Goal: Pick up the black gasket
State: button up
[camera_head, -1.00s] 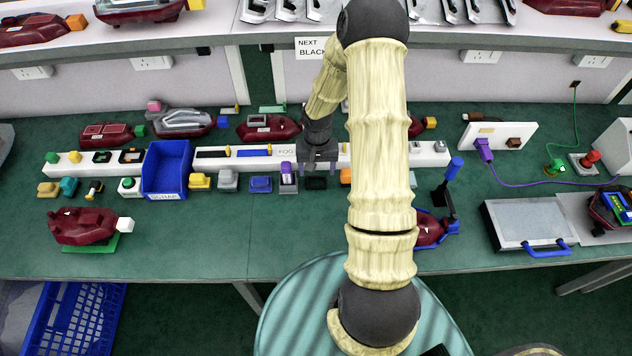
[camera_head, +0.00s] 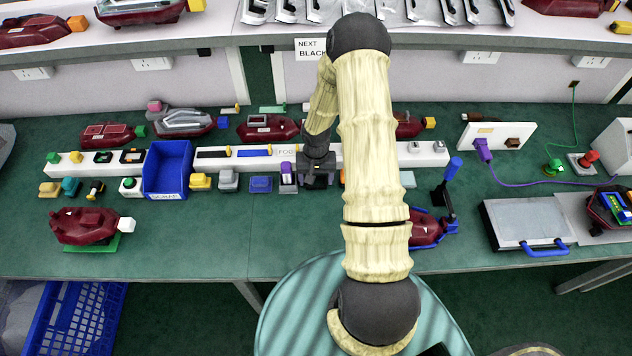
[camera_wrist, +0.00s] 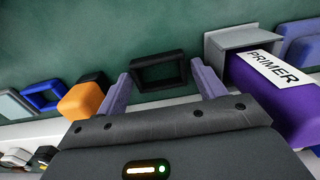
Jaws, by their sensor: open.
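The black gasket, a flat rectangular frame, lies on the green bench and shows in the wrist view (camera_wrist: 158,56). My gripper (camera_wrist: 161,70) is open, with one finger on each side of the gasket in that view. A small gap shows between the gasket and each finger. I cannot tell how high the fingertips are above the bench. In the head view my gripper (camera_head: 317,180) is over the bench just in front of the white rail and hides the gasket.
A purple PRIMER bottle (camera_wrist: 275,98) in a grey holder (camera_wrist: 238,40) stands close to my right finger in the wrist view. An orange block (camera_wrist: 82,100) is close to the left finger, with a blue frame (camera_wrist: 42,96) beyond. A sign reading NEXT BLACK (camera_head: 312,49) hangs behind.

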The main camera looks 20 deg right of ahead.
jog(key=c, duration=0.7)
notch_tip(320, 180, up, 10)
jog(key=shift+r, duration=0.1)
dwell(0.3)
dwell(0.4)
jog(key=shift+o, duration=1.3)
jog(key=shift+c, duration=1.3)
